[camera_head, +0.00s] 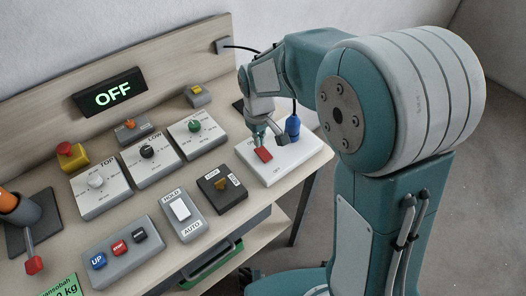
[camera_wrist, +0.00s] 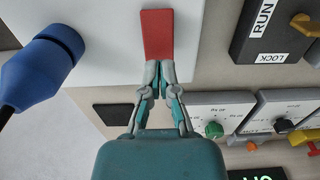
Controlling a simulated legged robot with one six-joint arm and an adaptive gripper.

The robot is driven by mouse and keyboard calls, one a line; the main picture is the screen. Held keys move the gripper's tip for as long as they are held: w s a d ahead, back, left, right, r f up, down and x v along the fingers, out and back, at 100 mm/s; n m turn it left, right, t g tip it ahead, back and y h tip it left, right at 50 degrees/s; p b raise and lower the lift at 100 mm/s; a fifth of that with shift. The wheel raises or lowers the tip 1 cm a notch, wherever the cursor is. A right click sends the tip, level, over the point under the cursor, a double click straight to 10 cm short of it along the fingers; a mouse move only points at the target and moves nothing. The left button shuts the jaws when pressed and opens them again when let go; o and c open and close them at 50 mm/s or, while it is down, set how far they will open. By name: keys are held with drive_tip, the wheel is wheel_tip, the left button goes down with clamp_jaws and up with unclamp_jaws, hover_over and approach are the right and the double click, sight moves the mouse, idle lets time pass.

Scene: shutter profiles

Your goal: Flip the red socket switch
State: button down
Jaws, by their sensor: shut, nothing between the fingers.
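The red socket switch (camera_head: 263,154) is a red rocker on a white socket plate (camera_head: 297,156) at the right end of the panel table. In the wrist view the red switch (camera_wrist: 157,35) is upright in the upper middle, on the white plate (camera_wrist: 100,25). My gripper (camera_head: 258,140) is shut and empty. In the wrist view my gripper's fingertips (camera_wrist: 159,66) are at the switch's near end and overlap its edge. I cannot tell whether they touch it.
A blue plug (camera_head: 292,126) with a cable stands in the socket plate beside the switch; it also shows in the wrist view (camera_wrist: 42,65). A black RUN/LOCK box (camera_head: 222,187) sits to the left. Several dial boxes, including one with a green knob (camera_head: 194,126), stand farther left. An OFF display (camera_head: 112,93) is lit.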

sight(260, 149)
drive_tip(key=shift+f, duration=1.1)
idle(0.6)
drive_tip(key=shift+r, duration=3.55)
drive_tip(key=s+d+r+m+t, duration=0.2)
drive_tip(key=s+d+r, duration=0.3)
drive_tip(key=s, duration=0.4)
drive_tip(key=s+d+r+m+t, duration=0.3)
drive_tip(key=s+d, duration=0.4)
drive_tip(key=s, duration=0.3)
wheel_tip(260, 149, up, 2)
drive_tip(key=shift+d+m+t, duration=0.3)
drive_tip(key=shift+d+m, duration=0.1)
drive_tip(key=shift+m, duration=0.5)
